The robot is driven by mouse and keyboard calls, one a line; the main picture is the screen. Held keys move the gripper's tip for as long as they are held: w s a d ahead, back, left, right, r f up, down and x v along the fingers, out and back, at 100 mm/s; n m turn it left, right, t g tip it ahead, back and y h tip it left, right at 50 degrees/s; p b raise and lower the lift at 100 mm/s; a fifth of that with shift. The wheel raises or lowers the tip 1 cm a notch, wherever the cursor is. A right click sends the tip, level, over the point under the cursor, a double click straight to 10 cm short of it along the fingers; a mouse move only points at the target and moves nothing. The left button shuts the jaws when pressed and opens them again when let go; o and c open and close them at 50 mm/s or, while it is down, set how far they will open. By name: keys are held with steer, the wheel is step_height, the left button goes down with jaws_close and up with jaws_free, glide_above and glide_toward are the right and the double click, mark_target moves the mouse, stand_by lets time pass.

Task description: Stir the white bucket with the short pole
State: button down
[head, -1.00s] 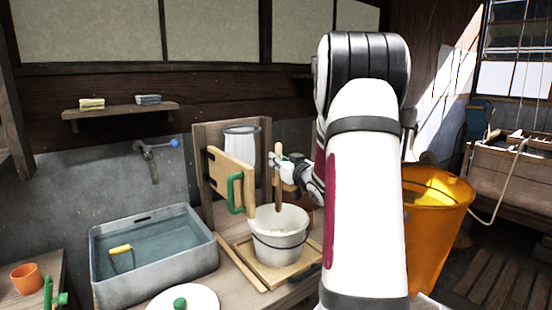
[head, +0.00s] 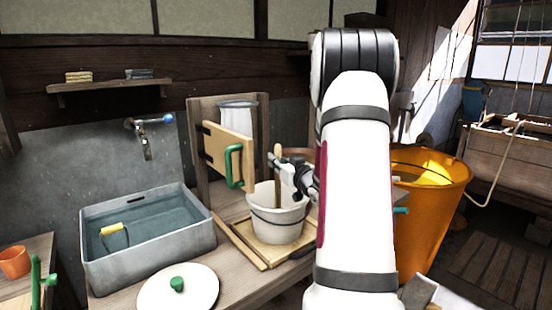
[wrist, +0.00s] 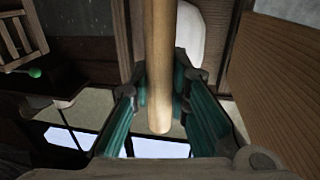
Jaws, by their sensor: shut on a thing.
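The white bucket (head: 278,222) stands upright on a wooden board, with a dark band around it. My gripper (head: 281,163) is just above the bucket's back rim and is shut on the short pole (head: 277,152), a light wooden stick held roughly upright. The pole's lower part goes down inside the bucket, where the near wall hides its end. In the wrist view the pole (wrist: 159,60) runs between my gripper's teal fingers (wrist: 160,85), and one rounded end shows. The bucket's contents cannot be made out.
A grey sink (head: 150,250) with water and a yellow-handled tool lies left of the bucket. A white lid (head: 190,292) lies in front. A large orange tub (head: 425,235) stands right.

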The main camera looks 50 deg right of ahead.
mark_target(278, 179)
steer(key=shift+f+b, duration=1.75)
steer(key=shift+f, duration=1.25)
steer(key=shift+d, duration=0.1)
